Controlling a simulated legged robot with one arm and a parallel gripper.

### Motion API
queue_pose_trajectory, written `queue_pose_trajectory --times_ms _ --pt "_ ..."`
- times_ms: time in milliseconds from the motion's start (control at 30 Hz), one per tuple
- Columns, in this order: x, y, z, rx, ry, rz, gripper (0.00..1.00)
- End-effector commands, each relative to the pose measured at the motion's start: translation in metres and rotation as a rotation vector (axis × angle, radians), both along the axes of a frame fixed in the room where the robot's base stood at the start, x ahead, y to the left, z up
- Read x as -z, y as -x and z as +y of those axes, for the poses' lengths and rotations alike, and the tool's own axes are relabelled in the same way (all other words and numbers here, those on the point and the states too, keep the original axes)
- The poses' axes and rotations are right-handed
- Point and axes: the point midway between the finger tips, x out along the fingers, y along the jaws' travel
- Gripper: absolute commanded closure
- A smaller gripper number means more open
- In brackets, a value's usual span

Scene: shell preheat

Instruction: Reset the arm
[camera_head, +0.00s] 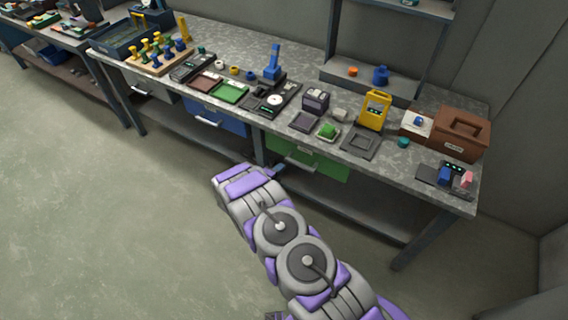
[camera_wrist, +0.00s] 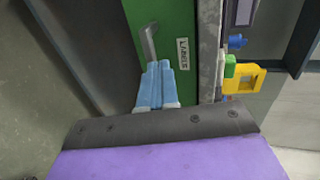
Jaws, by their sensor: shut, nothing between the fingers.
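My gripper shows in the wrist view (camera_wrist: 157,86) as two light blue fingers pressed together with nothing between them. It points at a green drawer front (camera_wrist: 170,20) with a grey bar handle (camera_wrist: 149,42) and a white label that reads "LABELS". The fingertips look close to the handle in the picture; I cannot tell whether they touch it. In the head view my purple and grey arm reaches up from the bottom right. My gripper (camera_head: 277,169) is there in front of the workbench, by the left end of the green drawer (camera_head: 315,163), below the worktop edge.
The grey speckled worktop (camera_head: 225,57) carries several trays, a yellow device (camera_head: 374,109), a brown box (camera_head: 461,134) and a blue stand (camera_head: 272,64). A blue drawer (camera_head: 215,119) is left of the green one. A lower shelf runs underneath. Open floor (camera_head: 90,190) lies to the left.

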Motion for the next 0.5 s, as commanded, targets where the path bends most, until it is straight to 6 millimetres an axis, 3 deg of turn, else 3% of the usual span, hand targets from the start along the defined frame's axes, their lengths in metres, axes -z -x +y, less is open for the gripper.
queue_pose_trajectory --times_ms 200,500 --pt "-0.0040 0.0100 0.0097 -0.001 0.000 -0.001 1.00" --pt "-0.0115 0.0047 0.0077 -0.020 -0.019 0.019 1.00"
